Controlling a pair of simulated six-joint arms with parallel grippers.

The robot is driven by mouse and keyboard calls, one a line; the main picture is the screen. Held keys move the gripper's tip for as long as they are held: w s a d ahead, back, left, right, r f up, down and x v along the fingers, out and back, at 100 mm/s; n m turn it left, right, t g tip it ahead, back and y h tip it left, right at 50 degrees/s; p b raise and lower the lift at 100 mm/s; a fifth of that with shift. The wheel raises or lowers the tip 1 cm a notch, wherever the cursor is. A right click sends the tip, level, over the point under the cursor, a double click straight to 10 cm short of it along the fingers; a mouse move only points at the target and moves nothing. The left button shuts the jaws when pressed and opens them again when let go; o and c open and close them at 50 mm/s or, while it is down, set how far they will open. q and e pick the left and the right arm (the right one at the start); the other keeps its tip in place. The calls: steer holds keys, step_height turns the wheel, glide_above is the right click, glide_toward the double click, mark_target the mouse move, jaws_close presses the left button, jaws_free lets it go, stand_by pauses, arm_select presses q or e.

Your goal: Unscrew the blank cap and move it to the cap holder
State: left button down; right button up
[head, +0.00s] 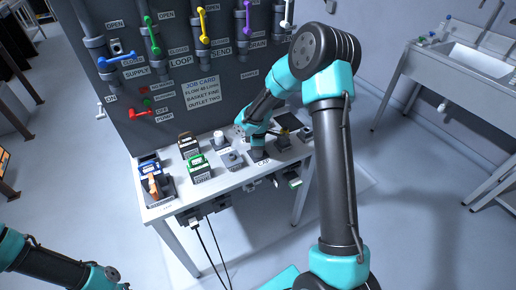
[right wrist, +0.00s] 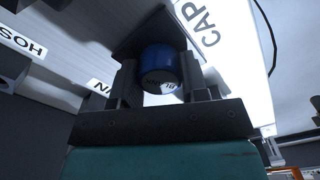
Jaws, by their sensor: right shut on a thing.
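The blank cap (right wrist: 159,66) is a blue cylinder in the right wrist view, with lettering on its near end. My right gripper (right wrist: 162,86) is shut on it, one dark finger on each side. Behind the cap is a dark square block (right wrist: 133,38), beside a white surface lettered "CAP"; I take it for the cap holder. Whether cap and block touch I cannot tell. In the head view my right gripper (head: 258,152) is down at the table by the "CAP" label and hides the cap. Of my left arm only links show, at the bottom left.
The white table (head: 240,178) carries dark boxes (head: 200,168), a grey fixture (head: 233,160) left of the gripper and a dark block (head: 283,142) right of it. A grey panel (head: 150,85) with coloured valve handles stands behind. Cables hang below the front edge.

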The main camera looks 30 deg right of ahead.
steer(key=o, duration=1.8)
steer(key=shift+c, duration=0.2)
steer(key=shift+r, duration=3)
steer(key=shift+r, duration=0.1)
step_height(320, 180, up, 17)
